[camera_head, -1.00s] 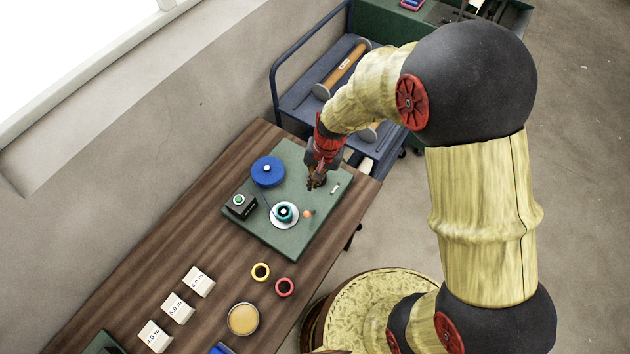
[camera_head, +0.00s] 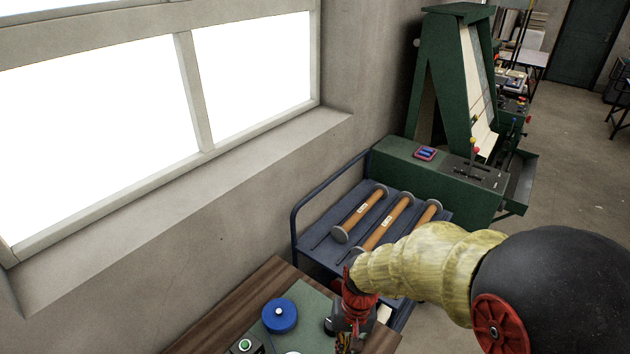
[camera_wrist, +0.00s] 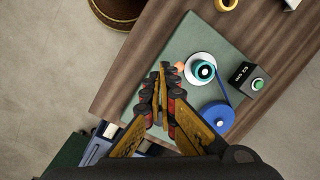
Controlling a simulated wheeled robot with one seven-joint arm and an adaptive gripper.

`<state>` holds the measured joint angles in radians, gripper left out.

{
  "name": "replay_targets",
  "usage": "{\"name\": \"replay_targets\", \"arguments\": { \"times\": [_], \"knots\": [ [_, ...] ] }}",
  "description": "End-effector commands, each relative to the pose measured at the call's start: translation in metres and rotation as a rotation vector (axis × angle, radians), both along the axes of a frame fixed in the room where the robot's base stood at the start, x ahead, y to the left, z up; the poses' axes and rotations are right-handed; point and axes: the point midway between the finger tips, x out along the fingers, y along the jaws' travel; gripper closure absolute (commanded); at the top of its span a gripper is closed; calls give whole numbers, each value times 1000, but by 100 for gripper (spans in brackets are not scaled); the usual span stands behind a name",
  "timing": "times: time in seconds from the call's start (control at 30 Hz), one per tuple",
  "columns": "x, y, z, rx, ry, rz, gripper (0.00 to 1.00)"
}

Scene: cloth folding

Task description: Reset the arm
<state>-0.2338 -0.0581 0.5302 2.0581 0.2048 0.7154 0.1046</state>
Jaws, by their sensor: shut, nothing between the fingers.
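My gripper (camera_wrist: 158,78) points down over the green board (camera_wrist: 178,48) in the wrist view, its fingers together and empty. In the head view it is low in the picture, at the right of the blue round knob (camera_head: 279,315), and its fingertips are near the bottom edge. The blue knob also shows in the wrist view (camera_wrist: 217,116), joined by a blue belt to a teal spool (camera_wrist: 203,70) on a white disc. My gripper is apart from both. Its height above the board is hard to tell.
The wooden table (camera_head: 238,307) carries the board and a black box with a green button (camera_wrist: 258,84). A blue cart (camera_head: 309,222) with several wooden rollers stands behind my arm. A green machine (camera_head: 400,160) stands farther back, beside the wall. Bare floor (camera_wrist: 50,50) lies beyond the table.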

Motion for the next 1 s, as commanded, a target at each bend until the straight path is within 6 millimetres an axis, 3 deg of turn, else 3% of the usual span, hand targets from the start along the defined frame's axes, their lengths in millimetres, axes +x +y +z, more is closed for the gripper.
{"name": "replay_targets", "arguments": {
  "times": [0.3,0.5,0.8,1.0],
  "knots": [
    [-39,-54,76,-35,-176,105,100],
    [-69,-90,112,-77,-350,101,100],
    [-87,-117,150,-109,-598,23,100],
    [-88,-121,151,-114,-615,5,100]
  ]
}}
